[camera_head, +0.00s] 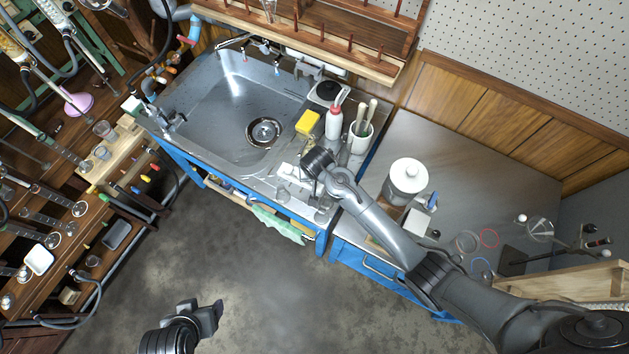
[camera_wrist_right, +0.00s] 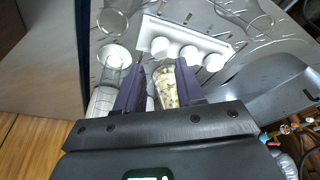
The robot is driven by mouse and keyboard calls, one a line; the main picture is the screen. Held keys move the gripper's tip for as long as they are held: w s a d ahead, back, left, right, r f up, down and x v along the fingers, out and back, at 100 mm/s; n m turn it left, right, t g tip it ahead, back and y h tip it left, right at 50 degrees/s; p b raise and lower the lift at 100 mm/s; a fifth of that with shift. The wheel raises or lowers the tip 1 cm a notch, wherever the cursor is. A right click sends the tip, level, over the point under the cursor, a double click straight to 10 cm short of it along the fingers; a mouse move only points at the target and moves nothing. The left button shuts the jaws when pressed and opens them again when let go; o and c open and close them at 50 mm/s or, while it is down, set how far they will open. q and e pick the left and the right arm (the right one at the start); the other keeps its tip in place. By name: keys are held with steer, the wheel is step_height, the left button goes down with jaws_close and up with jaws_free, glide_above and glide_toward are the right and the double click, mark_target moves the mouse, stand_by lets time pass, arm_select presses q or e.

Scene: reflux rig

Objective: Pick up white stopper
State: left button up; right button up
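In the right wrist view, three round white stoppers (camera_wrist_right: 190,54) sit in a row on a white rack (camera_wrist_right: 205,36), just beyond my right gripper (camera_wrist_right: 158,76). Which of them the task means I cannot tell. The right gripper's two dark fingers are apart. A clear vessel with pale beige pieces (camera_wrist_right: 167,88) shows between the fingers, and I cannot tell whether they touch it. In the head view, my right gripper (camera_head: 312,166) is over the drainboard right of the sink basin and hides part of the white rack. My left gripper (camera_head: 206,318) is low over the bare floor.
Clear glassware (camera_wrist_right: 113,60) stands close left of the right fingers. A red-capped white bottle (camera_head: 334,122), a yellow sponge (camera_head: 307,123) and a white brush holder (camera_head: 360,138) stand behind the gripper. The sink basin (camera_head: 235,98) lies left.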

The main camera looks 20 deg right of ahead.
steer(key=shift+b+x, duration=0.65)
steer(key=shift+x, duration=2.65)
steer(key=shift+a+r, duration=0.1)
steer(key=shift+c, duration=0.5)
steer(key=c, duration=0.6)
